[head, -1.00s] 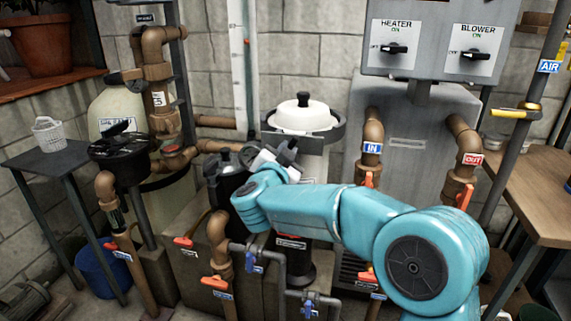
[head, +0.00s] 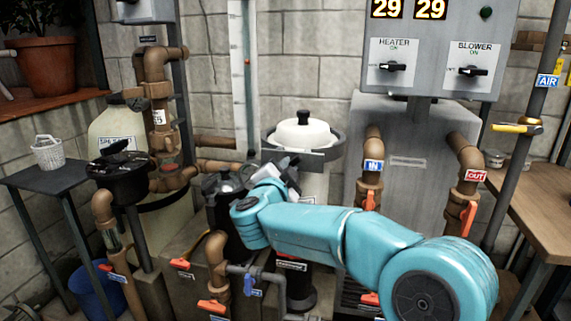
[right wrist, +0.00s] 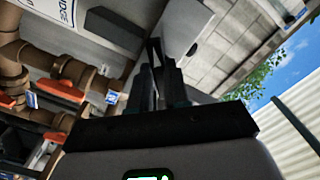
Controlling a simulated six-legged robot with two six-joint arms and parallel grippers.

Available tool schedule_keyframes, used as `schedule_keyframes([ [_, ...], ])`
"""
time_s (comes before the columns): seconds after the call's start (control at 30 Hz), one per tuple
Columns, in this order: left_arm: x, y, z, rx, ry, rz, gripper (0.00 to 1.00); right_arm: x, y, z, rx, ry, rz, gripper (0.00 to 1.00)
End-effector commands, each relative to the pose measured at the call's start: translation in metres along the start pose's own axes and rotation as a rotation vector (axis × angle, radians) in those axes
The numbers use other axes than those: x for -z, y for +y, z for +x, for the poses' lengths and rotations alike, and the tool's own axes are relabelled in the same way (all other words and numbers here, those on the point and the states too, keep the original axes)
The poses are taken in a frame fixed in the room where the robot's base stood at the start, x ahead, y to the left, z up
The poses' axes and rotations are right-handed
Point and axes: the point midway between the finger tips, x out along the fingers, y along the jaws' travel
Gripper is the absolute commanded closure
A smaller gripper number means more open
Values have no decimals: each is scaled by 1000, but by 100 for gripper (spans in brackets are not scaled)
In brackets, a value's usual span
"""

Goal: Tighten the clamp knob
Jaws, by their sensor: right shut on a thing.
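The white-lidded filter (head: 303,133) stands in the middle of the head view with a dark grey clamp band (head: 333,146) around its top. My right gripper (head: 290,162) reaches the near left side of that band and is shut there. The clamp knob is mostly hidden behind the gripper in the head view. In the right wrist view the fingers (right wrist: 157,82) are close together on a narrow dark piece (right wrist: 154,50), which looks like the knob. My left gripper is out of view.
A black-lidded pump (head: 222,186) stands just left of my gripper. Brown pipes with orange valve handles (head: 212,305) lie in front and to the left. The grey heater cabinet (head: 405,145) stands close on the right. A wooden bench (head: 520,195) is at the far right.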

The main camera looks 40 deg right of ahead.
Motion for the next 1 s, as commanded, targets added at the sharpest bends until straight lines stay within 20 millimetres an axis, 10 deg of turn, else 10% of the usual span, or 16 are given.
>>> schedule_keyframes([
  [0.03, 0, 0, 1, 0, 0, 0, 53, -2, 2, 0, -2, -2, -1, 100],
  [0.07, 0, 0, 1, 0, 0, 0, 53, -2, 2, 0, -2, -2, -1, 74],
  [0.13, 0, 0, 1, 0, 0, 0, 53, -2, 1, 0, -2, -2, 0, 53],
  [0.57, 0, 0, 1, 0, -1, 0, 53, 0, 0, -1, 0, 1, 1, 53],
  [1.0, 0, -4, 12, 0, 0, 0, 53, -1, 0, -62, 2, -1, 2, 53],
])
